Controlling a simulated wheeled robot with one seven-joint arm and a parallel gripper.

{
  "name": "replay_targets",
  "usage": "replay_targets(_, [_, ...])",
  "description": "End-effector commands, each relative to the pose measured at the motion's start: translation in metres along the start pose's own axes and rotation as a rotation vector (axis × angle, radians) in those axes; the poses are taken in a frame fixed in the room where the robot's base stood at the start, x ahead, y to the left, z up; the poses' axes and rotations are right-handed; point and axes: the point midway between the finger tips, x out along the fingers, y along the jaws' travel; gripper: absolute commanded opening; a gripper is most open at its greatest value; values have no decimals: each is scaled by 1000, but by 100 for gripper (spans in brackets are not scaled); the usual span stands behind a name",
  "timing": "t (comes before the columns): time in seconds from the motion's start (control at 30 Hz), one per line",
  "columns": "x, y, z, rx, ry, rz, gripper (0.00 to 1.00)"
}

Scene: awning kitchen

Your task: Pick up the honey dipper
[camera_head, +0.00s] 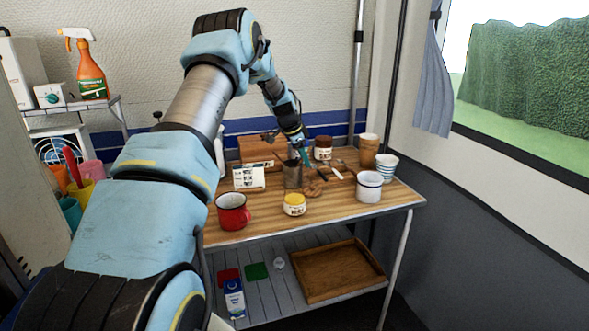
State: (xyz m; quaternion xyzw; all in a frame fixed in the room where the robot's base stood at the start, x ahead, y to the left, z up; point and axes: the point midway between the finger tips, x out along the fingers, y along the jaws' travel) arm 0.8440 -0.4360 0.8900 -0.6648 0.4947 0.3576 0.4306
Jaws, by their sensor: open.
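I cannot pick out the honey dipper for certain. Small brown items (313,187) lie near the middle of the wooden table (345,215), too small to identify. A grey metal can (292,175) stands beside them, with thin utensil-like shapes around its top. My gripper (302,157) is at the end of my blue arm, reaching down over the back middle of the table, close above and behind the can. The gripper is small and partly merged with the things around it. It is open, and I see nothing held in it.
A red mug (233,211), yellow-lidded jar (294,205), white mug (369,187) and striped cup (386,166) stand along the table. A dark-lidded jar (323,148) and brown cups (368,150) stand at the back. The front right tabletop is clear. A wooden tray (347,293) lies below.

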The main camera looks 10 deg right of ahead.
Motion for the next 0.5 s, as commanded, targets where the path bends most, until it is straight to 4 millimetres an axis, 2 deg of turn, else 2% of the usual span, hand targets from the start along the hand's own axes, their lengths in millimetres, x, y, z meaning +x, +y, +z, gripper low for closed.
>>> replay_targets(0.23, [29,-1,-3,0,-1,1,47])
replay_targets(0.5, [34,-1,-2,0,0,0,47])
